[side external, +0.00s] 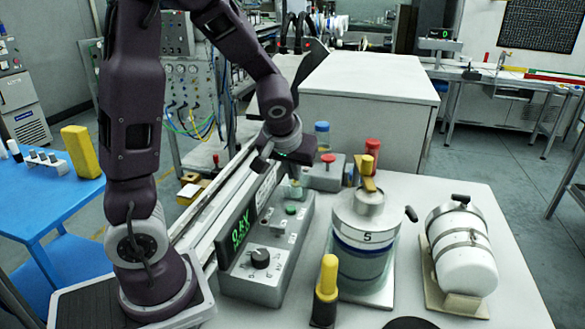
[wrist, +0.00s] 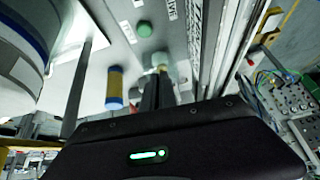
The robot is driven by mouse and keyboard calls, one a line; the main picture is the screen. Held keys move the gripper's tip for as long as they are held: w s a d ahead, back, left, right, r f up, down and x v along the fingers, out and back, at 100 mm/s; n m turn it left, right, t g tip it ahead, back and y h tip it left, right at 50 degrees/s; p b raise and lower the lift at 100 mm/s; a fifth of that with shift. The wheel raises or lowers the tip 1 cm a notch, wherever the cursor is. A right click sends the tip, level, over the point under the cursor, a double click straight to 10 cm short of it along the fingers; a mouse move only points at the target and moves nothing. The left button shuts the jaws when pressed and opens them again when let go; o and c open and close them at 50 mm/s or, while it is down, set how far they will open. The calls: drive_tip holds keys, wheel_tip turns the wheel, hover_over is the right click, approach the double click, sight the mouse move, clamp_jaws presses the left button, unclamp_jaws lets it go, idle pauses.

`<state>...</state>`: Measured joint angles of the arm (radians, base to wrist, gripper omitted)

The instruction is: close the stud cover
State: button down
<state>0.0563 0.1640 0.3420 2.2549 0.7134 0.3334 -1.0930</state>
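My gripper (side external: 294,182) points down over the far end of the grey control box (side external: 265,245). Its dark fingers also show in the wrist view (wrist: 158,92), close together and seen nearly edge-on, so whether they are open or shut is unclear. A small pale green, glassy piece (side external: 296,191) stands at the fingertips on the box's far end. It also shows in the wrist view (wrist: 160,60), just beyond the fingers; contact cannot be told. It may be the stud cover, but no hinge or lid edge is clear.
The box carries a green-lit display (side external: 238,234), a black knob (side external: 260,258) and a green button (side external: 291,209). To the right stand a cylinder marked 5 (side external: 365,237) and a white horizontal tank (side external: 463,262). A yellow-topped post (side external: 328,278) stands in front. A red-button box (side external: 325,172) is behind.

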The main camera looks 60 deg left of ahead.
drive_tip(key=s+d+r+m+h, duration=0.2)
drive_tip(key=s+d+r+m, duration=0.2)
drive_tip(key=s+d, duration=0.4)
drive_tip(key=s+d+r+m+t+h, duration=0.1)
drive_tip(key=s+d+r+m+h, duration=0.1)
drive_tip(key=s+d+r+m, duration=0.2)
drive_tip(key=s+d+r, duration=0.1)
drive_tip(key=s+d, duration=0.2)
drive_tip(key=s, duration=0.2)
drive_tip(key=shift+s+d+r+h, duration=0.2)
drive_tip(key=shift+d+r+h, duration=0.1)
drive_tip(key=shift+d+r, duration=0.1)
